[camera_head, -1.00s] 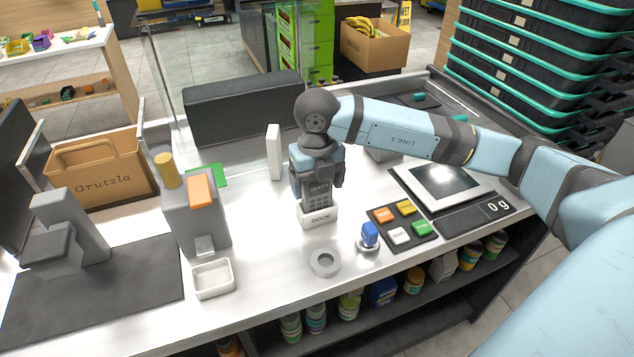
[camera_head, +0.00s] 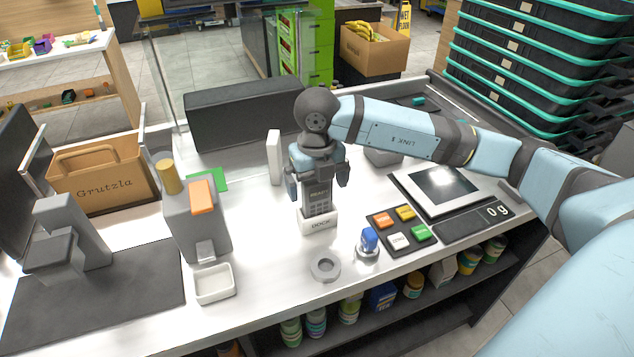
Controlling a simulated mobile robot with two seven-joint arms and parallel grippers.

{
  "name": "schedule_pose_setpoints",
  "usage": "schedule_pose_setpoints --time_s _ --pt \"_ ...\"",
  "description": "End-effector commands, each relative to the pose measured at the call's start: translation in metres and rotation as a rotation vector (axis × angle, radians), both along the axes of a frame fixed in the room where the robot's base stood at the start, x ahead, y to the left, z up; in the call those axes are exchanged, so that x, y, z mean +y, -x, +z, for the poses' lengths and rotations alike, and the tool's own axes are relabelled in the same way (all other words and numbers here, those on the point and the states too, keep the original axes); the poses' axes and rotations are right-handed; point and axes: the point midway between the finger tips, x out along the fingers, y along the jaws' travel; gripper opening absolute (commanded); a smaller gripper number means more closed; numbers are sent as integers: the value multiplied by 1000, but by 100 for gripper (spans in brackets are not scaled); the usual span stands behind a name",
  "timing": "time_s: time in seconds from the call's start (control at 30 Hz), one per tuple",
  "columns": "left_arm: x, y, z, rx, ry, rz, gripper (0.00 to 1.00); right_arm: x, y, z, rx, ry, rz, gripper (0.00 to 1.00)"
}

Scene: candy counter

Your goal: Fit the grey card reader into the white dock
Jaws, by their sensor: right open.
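The grey card reader (camera_head: 319,197) stands upright in the white dock (camera_head: 319,223), its lower end inside the dock's top. Its keypad and small screen face me. My right gripper (camera_head: 318,186) is around the upper part of the reader from above, with its fingers spread to either side and apart from it. The reader's top is hidden under the gripper. My left gripper is not in view.
A button pad (camera_head: 401,229) and a scale (camera_head: 441,188) are to the right. A grey dispenser (camera_head: 197,225) with a white tray (camera_head: 213,284) is to the left.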

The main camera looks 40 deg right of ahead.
Motion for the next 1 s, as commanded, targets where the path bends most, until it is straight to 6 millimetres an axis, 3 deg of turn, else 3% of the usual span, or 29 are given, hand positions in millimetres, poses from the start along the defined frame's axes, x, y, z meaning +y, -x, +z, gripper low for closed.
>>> schedule_pose_setpoints --time_s 0.3,0.5,0.7,1.0 --pt "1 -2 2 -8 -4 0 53 0 -1 81 -9 -2 1 100" --pt "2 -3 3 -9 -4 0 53 0 -1 119 -7 -2 0 100" --pt "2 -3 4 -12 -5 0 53 0 -1 136 -3 -1 1 100" --pt "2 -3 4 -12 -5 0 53 0 0 138 -3 0 0 100"
